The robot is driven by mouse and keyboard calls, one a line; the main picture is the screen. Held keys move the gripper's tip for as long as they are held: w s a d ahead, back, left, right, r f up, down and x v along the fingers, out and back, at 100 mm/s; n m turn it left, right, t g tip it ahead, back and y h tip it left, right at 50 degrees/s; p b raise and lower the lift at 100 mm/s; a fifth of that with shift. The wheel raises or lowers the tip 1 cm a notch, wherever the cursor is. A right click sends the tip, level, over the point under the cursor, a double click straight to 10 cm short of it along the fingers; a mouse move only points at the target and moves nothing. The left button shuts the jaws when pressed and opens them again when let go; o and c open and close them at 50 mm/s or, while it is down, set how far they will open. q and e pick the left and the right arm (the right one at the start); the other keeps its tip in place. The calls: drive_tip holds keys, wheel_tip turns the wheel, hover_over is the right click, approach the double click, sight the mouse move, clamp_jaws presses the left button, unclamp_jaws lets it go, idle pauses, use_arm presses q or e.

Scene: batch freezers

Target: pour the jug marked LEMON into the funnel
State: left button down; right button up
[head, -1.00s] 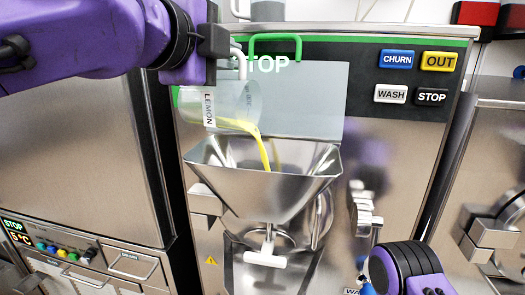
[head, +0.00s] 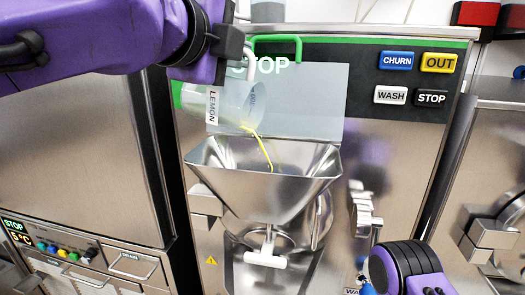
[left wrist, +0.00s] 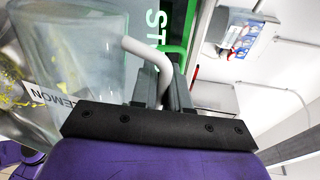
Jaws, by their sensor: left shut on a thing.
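The clear jug (head: 228,103) marked LEMON is tilted above the funnel, its mouth toward the lower right. A thin yellow stream (head: 262,148) runs from its lip into the steel funnel (head: 264,178) on the machine's front. My left gripper (head: 241,52) is shut on the jug's white handle, which also shows in the left wrist view (left wrist: 146,52). The jug looks nearly empty, with yellow traces inside it in the left wrist view (left wrist: 75,70). My right arm (head: 408,268) shows at the lower right; its fingers cannot be made out.
A raised grey lid with a green handle (head: 277,40) stands behind the funnel. CHURN, OUT, WASH and STOP buttons (head: 397,61) are at the upper right. A spout with a white handle (head: 265,259) is below the funnel. Another steel machine (head: 70,150) stands at left.

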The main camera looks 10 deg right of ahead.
use_arm(q)
drive_tip(key=shift+s+d+r+m, duration=0.1)
drive_tip(key=shift+s+d+m, duration=0.3)
drive_tip(key=shift+d+m, duration=0.2)
drive_tip(key=shift+s+d+r+m, duration=0.1)
drive_tip(key=shift+s+d+m, duration=0.25)
drive_tip(key=shift+d+m, duration=0.25)
drive_tip(key=w+a+n, duration=0.1)
drive_tip(key=a+f+n, duration=0.1)
drive_tip(key=a, duration=0.1)
drive_tip(key=w+a+n, duration=0.1)
drive_tip(key=shift+w+a+f+n, duration=0.15)
drive_tip(key=shift+w+a+n, duration=0.15)
drive_tip(key=shift+n, duration=0.1)
drive_tip(key=w+a+r+n+g+h+p, duration=0.1)
drive_tip(key=w+a+r+n+h+p, duration=0.15)
drive_tip(key=w+a+n+p, duration=0.35)
drive_tip(key=w+a+f+n+h+b, duration=0.1)
drive_tip(key=a+f+n, duration=0.4)
drive_tip(key=n, duration=0.5)
drive_tip(key=shift+w+a+t+b, duration=0.15)
drive_tip(key=shift+a+t+b, duration=0.35)
drive_tip(key=shift+b, duration=0.4)
drive_tip(key=shift+a, duration=0.2)
drive_tip(key=shift+f, duration=0.1)
